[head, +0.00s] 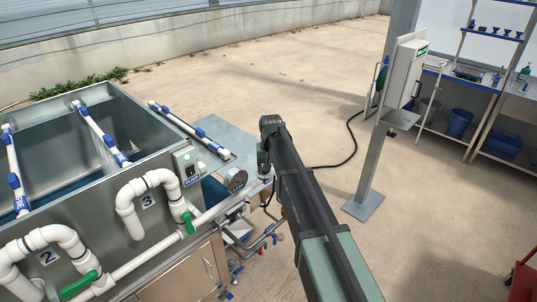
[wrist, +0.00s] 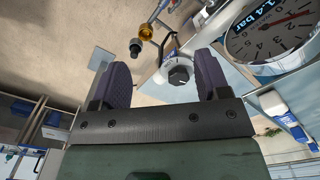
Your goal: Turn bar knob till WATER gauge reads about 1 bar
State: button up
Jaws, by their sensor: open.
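The knob (wrist: 180,75) is a dark round cap on a pale body in the wrist view. It shows between the two purple fingers of my gripper (wrist: 162,72), nearer the right one. The fingers are apart, with visible space on both sides of the knob; I cannot tell how deep it sits between them. The gauge (wrist: 270,35) at the upper right has a white dial, a red needle and a blue display that reads 1.4 bar. In the head view the gauge (head: 236,180) stands at the tank's corner, left of my arm.
A grey tank (head: 140,220) with white pipes and green valve handles (head: 188,222) fills the left. Thin pipes and fittings (head: 262,238) lie below the gauge. A post (head: 385,120) with a control box (head: 404,72) stands at right. The floor behind is clear.

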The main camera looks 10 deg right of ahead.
jog(key=w+r+m+p, duration=0.1)
jog(key=w+r, duration=0.2)
jog(key=w, duration=0.9)
jog(key=f+b, duration=0.3)
jog(key=f, duration=0.1)
jog(key=f+b, duration=0.3)
jog(key=b, duration=0.1)
jog(key=f+b, duration=0.4)
jog(key=shift+s+f, duration=0.3)
jog(key=shift+r, duration=0.1)
jog(key=c, duration=0.9)
